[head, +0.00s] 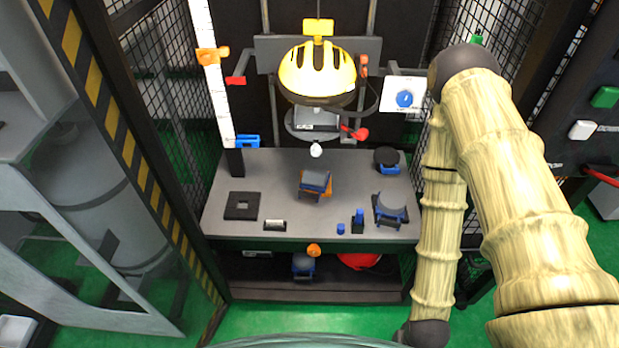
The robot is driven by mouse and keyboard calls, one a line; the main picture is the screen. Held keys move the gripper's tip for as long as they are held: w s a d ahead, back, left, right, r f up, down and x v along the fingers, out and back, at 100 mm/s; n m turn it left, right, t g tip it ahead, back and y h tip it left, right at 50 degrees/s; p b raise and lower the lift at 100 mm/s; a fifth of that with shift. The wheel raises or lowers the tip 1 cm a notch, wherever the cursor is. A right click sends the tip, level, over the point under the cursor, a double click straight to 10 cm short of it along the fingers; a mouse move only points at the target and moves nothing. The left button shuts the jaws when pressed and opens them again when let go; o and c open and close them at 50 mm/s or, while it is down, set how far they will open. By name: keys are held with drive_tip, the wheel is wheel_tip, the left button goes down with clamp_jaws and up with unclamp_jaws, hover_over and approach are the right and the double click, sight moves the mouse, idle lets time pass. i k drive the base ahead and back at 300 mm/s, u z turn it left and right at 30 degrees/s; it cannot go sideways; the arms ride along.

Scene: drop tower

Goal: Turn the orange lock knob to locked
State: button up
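An orange knob (314,250) sits at the middle of the front edge of the grey bench; it is small, and I cannot tell its turned position. A second orange piece (212,56) is on the white ruler (205,80) at the upper left, with a small knob-like end at its right side. No lock marking can be read on either. My arm comes in from the right, bends at the top, and runs down right of the bench to a dark joint at the bottom edge. My gripper is not in view.
The grey bench (278,162) holds a black square block (242,206), a blue-and-grey piece on orange (315,182) and a blue cradle (391,209). A yellow helmet (317,72) hangs above. A red object (358,261) lies on the lower shelf. Mesh panels flank the bench; green floor lies in front.

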sight(313, 250)
drive_tip(key=k, duration=0.5)
drive_tip(key=z, duration=1.45)
drive_tip(key=k, duration=1.3)
drive_tip(key=u, duration=1.35)
drive_tip(key=i, duration=1)
drive_tip(key=u, duration=0.05)
